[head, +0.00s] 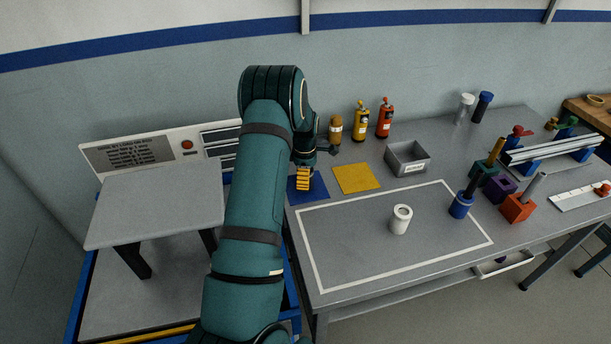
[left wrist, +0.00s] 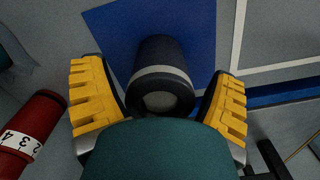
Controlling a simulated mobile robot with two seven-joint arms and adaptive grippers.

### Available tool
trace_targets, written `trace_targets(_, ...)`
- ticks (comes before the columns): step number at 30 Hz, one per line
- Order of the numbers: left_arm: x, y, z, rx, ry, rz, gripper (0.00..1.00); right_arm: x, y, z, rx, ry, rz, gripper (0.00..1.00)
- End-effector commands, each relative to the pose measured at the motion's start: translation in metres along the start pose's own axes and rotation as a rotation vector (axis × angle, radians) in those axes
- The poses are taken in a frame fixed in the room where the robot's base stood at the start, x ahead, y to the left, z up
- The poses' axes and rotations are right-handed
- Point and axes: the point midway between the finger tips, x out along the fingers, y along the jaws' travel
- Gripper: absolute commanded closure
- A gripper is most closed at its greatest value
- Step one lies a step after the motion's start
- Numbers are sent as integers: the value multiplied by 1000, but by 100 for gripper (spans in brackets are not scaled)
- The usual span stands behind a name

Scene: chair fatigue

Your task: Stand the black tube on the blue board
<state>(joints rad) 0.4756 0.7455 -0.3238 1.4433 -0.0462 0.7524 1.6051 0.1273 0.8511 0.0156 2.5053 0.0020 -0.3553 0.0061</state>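The black tube (left wrist: 160,70), dark with a pale grey band, stands on the blue board (left wrist: 113,32) in the left wrist view. The board also shows in the head view (head: 317,190), partly covered by my gripper. My left gripper (left wrist: 160,100) has its yellow fingers on either side of the tube, spread apart, with narrow gaps visible. In the head view my left gripper (head: 303,178) is low over the board and the tube is hidden there. My right gripper is not in view.
A yellow board (head: 357,178) and a grey metal bin (head: 408,158) lie to the right. Bottles (head: 384,121) stand behind. A white cup (head: 400,220) stands inside the white outline. Coloured holders (head: 516,207) are farther right. A red numbered cylinder (left wrist: 35,122) is near the left finger.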

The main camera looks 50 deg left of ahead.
Motion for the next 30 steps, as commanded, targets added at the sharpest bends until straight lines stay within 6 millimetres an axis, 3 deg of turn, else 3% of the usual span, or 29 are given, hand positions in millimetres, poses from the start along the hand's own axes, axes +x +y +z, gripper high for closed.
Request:
trace_targets(11, -11, 0, 0, 0, 0, 2, 14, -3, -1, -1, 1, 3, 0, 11)
trace_targets(24, -96, 0, 1, 1, -1, 3, 14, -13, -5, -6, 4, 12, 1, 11)
trace_targets(30, -118, 0, 0, 1, 0, 1, 14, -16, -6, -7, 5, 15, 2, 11)
